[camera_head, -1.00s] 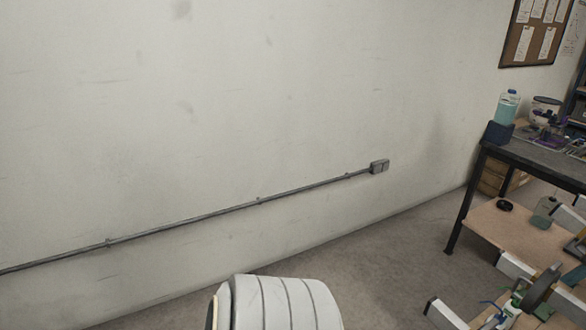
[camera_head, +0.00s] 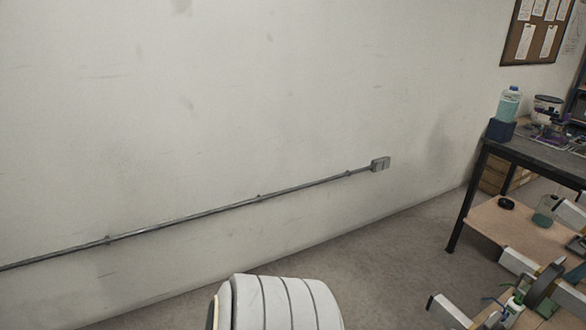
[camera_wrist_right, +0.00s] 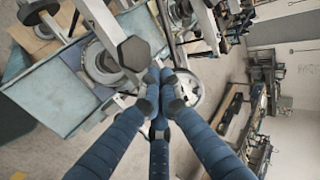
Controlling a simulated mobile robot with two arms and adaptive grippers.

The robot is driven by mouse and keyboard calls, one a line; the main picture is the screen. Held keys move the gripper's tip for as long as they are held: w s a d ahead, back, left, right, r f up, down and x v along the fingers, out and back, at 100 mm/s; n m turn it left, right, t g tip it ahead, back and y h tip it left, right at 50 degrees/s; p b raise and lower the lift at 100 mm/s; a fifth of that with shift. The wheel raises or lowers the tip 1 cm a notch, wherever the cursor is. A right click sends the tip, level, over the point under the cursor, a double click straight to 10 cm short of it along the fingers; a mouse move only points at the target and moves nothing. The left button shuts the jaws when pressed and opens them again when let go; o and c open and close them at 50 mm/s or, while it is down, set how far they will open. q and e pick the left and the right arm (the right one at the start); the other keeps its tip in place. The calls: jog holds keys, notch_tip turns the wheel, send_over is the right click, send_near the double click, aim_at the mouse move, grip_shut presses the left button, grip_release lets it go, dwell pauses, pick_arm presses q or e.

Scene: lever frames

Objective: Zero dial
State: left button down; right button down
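I cannot pick out a dial for certain in either view. In the right wrist view, a dark hexagonal knob (camera_wrist_right: 134,53) stands on a pale arm-like part, and a round grey ring-shaped part (camera_wrist_right: 103,64) lies left of it on a blue-grey surface. The three blue fingers of my right gripper (camera_wrist_right: 160,88) come together at their tips, right of and below the knob in the picture. The tips look closed, with nothing visible between them. Neither gripper shows in the head view; my left gripper is out of sight.
In the head view, a dark workbench (camera_head: 541,158) stands at the right, with a bottle (camera_head: 508,104) and a wooden lower shelf (camera_head: 490,222). The floor before the wall looks clear.

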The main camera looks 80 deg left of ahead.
jog(key=shift+a+f, duration=0.1)
jog(key=shift+f, duration=0.3)
jog(key=shift+s+a, duration=0.15)
jog(key=shift+s, duration=0.05)
jog(key=v, duration=0.3)
jog(key=p+v, duration=0.1)
jog(key=v, duration=0.1)
jog(key=shift+a+r, duration=0.1)
jog(key=shift+r, duration=0.4)
jog(key=shift+a, duration=0.1)
